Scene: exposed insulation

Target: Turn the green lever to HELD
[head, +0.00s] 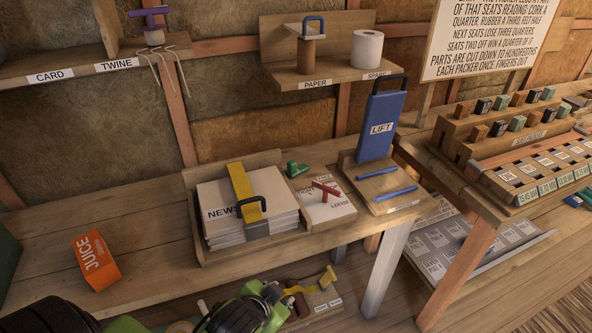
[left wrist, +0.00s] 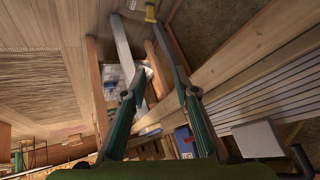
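A small green lever (head: 296,168) sits at the back left of a wooden tray (head: 350,217), behind a white card and a red lever (head: 326,188). The card carries small lettering, and "LOOSE" seems to read at its right. I cannot make out the word HELD. My left gripper shows in the left wrist view (left wrist: 160,95) with its two dark green fingers wide apart and nothing between them. In the head view only green and black parts of my arm show at the bottom edge, below the bench and away from the green lever. My right gripper is not in view.
A newspaper stack (head: 222,213) with a yellow strap (head: 241,190) stands left of the levers. A blue LIFT panel (head: 381,127) stands right. An orange juice carton (head: 95,261) lies on the bench's left. A lower shelf holds a yellow lever (head: 328,277).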

